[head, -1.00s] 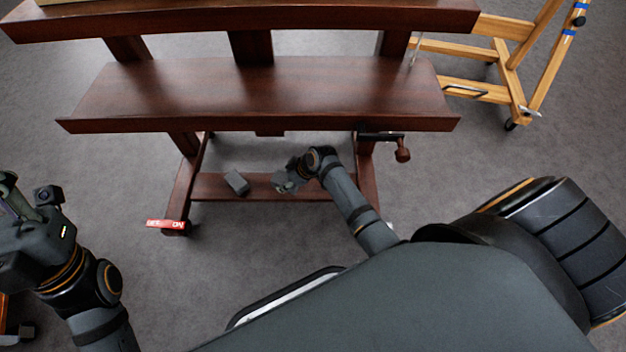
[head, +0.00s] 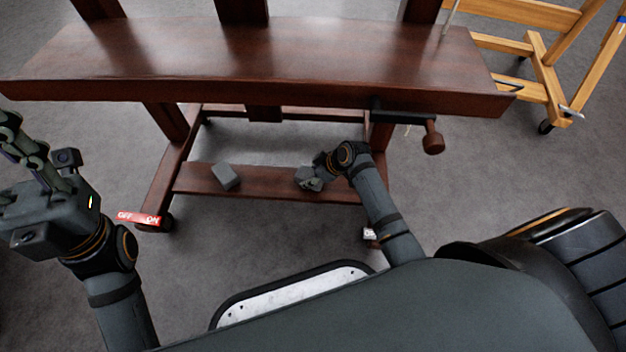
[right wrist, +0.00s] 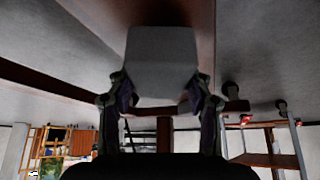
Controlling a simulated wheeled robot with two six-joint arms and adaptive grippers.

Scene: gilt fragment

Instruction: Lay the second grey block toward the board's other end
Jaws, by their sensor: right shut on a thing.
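The low board (head: 268,187) is a dark red-brown crosspiece near the floor under the easel-like stand. One grey block (head: 226,176) lies on it toward its left end. My right gripper (head: 307,179) is over the board, right of its middle. In the right wrist view a second grey block (right wrist: 161,60) sits between the fingers of my right gripper (right wrist: 160,98), which is shut on it. The head view does not show clearly whether this block touches the board. My left gripper (head: 30,165) is raised at the left, away from the board, with no block visible in it.
A wide dark wooden shelf (head: 250,60) hangs above the board. A crank handle (head: 433,138) juts out at its right. A light wooden easel (head: 545,75) stands at the right.

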